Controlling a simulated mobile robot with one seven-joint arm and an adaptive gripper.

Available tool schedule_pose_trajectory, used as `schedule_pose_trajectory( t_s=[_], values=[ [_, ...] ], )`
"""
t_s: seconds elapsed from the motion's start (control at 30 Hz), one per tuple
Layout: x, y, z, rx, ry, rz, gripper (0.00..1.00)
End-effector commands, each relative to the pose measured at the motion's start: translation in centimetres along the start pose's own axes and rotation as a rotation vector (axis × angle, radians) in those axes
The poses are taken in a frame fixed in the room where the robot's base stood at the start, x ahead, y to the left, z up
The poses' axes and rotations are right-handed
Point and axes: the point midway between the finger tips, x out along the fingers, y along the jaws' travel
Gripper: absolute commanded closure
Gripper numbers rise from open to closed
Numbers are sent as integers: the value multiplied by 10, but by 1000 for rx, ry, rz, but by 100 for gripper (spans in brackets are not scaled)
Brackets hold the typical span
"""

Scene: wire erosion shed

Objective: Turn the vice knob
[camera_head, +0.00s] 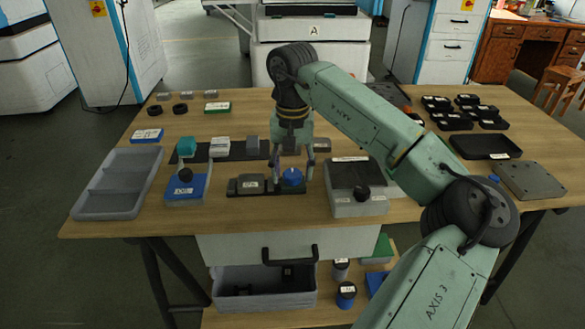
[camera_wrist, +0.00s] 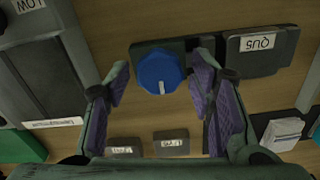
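A round blue knob (camera_head: 292,177) with a pale pointer line sits at the right end of a low dark vice (camera_head: 266,189). In the wrist view the knob (camera_wrist: 158,72) is seen from above, on the dark vice base with a grey labelled block (camera_wrist: 262,48) beside it. My gripper (camera_head: 293,168) points down over the knob. Its two purple-padded fingers are open, one on each side of the knob in the wrist view (camera_wrist: 161,78). Gaps show between the pads and the knob, so I see no contact. Fingertip height against the knob is hard to tell.
Close on the right is a grey box (camera_head: 357,208) with a black knob; on the left, a blue-and-grey unit (camera_head: 185,190) with another. A grey tray (camera_head: 118,182) lies far left; black trays (camera_head: 485,146) stand at right. Bare tabletop shows in front of the vice.

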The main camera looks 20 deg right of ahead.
Motion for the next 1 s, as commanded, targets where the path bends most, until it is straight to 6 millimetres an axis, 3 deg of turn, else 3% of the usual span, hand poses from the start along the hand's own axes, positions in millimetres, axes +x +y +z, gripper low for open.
schedule_pose_trajectory(
  t_s=[0.57,1.0],
  values=[
    [0,0,0,0,0,0,91],
    [0,0,0,100,0,1,92]
  ],
)
